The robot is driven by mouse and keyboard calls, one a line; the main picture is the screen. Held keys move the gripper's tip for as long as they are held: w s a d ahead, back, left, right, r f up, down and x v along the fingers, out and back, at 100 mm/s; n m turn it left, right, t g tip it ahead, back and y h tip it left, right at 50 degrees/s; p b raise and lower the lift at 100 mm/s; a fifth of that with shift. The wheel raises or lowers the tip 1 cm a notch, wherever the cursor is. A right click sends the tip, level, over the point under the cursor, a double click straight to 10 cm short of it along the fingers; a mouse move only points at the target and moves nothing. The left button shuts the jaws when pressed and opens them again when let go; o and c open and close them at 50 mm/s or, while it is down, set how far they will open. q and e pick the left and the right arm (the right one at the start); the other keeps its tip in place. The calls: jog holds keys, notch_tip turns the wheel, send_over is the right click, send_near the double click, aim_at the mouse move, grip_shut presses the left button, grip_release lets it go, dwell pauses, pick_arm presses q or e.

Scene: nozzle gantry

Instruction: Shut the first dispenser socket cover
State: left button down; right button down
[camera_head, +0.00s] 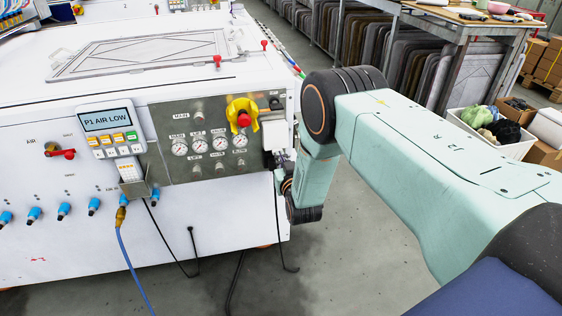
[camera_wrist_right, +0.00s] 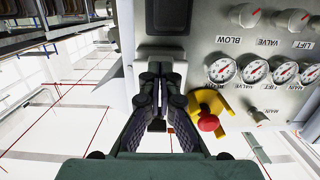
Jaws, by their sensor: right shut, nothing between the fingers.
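A small white box (camera_head: 277,136), likely the dispenser socket with its cover, sits at the right edge of the machine's grey gauge panel (camera_head: 165,133). In the right wrist view a pale box face (camera_wrist_right: 160,54) lies just beyond my fingertips, with a dark rectangular part (camera_wrist_right: 168,14) above it in the picture. I cannot tell which part is the cover or how far it stands open. My right gripper (camera_wrist_right: 160,70) is shut and empty, its tips at or very near the box. The right gripper (camera_head: 283,158) shows small and partly hidden at the panel corner in the head view. My left gripper is not in view.
A yellow-collared red stop button (camera_head: 243,118) and gauges (camera_head: 209,144) are close beside the box. A pendant (camera_head: 110,125) reads "P1 AIR LOW". A blue hose (camera_head: 130,262) and dark cables hang in front. A rack and white crate (camera_head: 493,134) stand behind my arm.

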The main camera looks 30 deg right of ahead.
jog(key=shift+w, duration=0.1)
dwell(0.3)
jog(key=b, duration=0.1)
jog(key=w+b, duration=0.1)
jog(key=t, duration=0.1)
jog(key=shift+w+d+f+b, duration=0.25)
jog(key=shift+w+b, duration=0.1)
jog(key=shift+b, duration=0.05)
